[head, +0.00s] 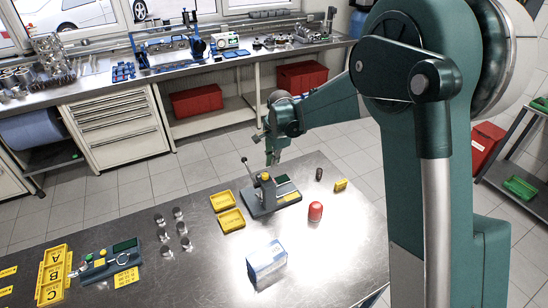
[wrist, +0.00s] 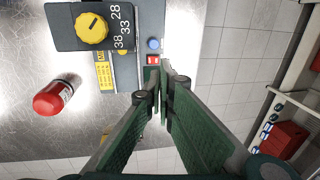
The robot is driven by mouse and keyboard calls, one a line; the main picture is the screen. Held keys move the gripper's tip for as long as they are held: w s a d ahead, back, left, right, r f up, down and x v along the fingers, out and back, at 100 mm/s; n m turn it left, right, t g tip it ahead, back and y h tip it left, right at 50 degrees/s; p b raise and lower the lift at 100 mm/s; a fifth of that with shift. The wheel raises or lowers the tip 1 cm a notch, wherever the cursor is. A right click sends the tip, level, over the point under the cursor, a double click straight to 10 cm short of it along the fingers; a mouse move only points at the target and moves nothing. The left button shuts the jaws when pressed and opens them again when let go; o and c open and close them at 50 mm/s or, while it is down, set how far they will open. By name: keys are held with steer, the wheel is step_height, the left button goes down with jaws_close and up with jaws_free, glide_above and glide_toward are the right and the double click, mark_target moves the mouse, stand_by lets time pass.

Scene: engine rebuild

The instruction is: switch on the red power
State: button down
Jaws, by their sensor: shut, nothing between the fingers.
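A grey device (head: 262,208) with a yellow knob, a lever and a dark display stands on the metal table. In the wrist view the yellow knob (wrist: 92,28) sits on a dark plate marked 38, 33 and 28. A small red switch (wrist: 153,59) is on the edge of the device, beside a round blue button (wrist: 154,44). My gripper (wrist: 163,66) is shut and empty, with its fingertips beside the red switch and partly over its lower edge. The head view shows my gripper (head: 273,160) over the back of the device. Whether the fingertips touch the switch I cannot tell.
A red cylinder (head: 315,211) stands right of the device; it also shows in the wrist view (wrist: 52,97). Yellow trays (head: 231,220) and several metal cylinders (head: 181,228) are at the left. A white-blue box (head: 267,262) stands in front.

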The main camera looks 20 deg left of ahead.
steer(key=shift+w+a+f, duration=0.2)
steer(key=shift+f, duration=1.3)
steer(key=shift+w+a+f, duration=0.15)
steer(key=shift+w+f, duration=0.05)
steer(key=shift+f, duration=1.3)
steer(key=shift+w+a+f, duration=0.2)
steer(key=shift+f, duration=1.3)
steer(key=shift+f, duration=0.1)
steer(key=shift+w+a+f+g+h+b, duration=0.25)
steer(key=shift+f+g+h+b, duration=0.15)
steer(key=shift+f+b, duration=0.15)
steer(key=shift+b, duration=0.6)
steer(key=shift+a+b, duration=0.1)
steer(key=shift+b, duration=0.3)
steer(key=shift+s+d, duration=0.45)
steer(key=shift+d, duration=0.05)
